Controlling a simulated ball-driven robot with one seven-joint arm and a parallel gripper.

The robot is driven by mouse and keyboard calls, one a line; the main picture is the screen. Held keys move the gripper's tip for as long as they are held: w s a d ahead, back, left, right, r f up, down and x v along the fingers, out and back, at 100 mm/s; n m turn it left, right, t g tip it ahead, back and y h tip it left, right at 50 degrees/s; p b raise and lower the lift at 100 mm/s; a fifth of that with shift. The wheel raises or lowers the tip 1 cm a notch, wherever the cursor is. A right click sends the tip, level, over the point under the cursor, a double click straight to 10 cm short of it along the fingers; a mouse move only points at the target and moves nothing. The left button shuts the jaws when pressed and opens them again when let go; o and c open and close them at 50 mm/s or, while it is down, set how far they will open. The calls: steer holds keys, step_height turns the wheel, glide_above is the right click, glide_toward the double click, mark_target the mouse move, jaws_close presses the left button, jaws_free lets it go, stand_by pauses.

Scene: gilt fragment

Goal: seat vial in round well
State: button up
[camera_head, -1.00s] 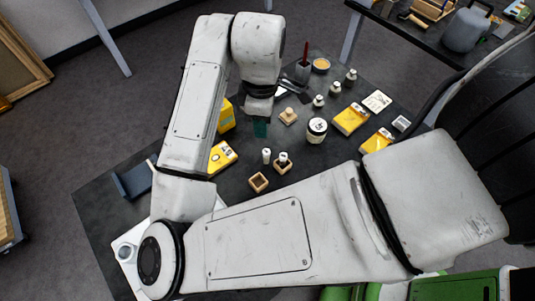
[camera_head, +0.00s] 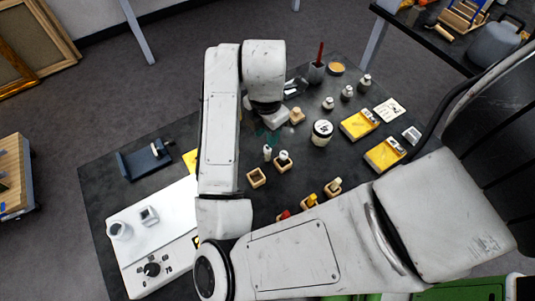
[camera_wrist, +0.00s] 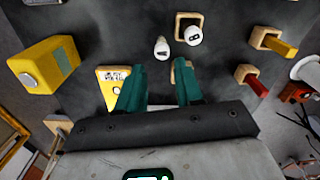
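A small white vial (camera_head: 267,152) stands on the dark table in the head view; it also shows in the wrist view (camera_wrist: 161,47). Beside it, a second white-topped vial (camera_head: 283,156) sits in a wooden block; it also shows in the wrist view (camera_wrist: 193,34). An open wooden block (camera_head: 256,178) stands nearer, apparently empty; I cannot tell its well's shape. In the wrist view my finger partly hides this block (camera_wrist: 179,64). My gripper (camera_wrist: 159,85) has its two teal fingers apart with nothing held between them. In the head view the fingers are dim behind the vials.
Blocks with yellow (camera_wrist: 280,46) and red (camera_wrist: 257,87) pieces stand to the right in the wrist view. A yellow box (camera_wrist: 45,65) stands left. A white jar (camera_head: 322,132) and yellow trays (camera_head: 360,124) lie right in the head view. A white dial panel (camera_head: 150,235) lies left.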

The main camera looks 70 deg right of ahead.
mark_target(267, 154)
steer(key=shift+s+f+p, duration=0.15)
steer(key=shift+f+p, duration=0.25)
steer(key=shift+f, duration=2.25)
jaws_close()
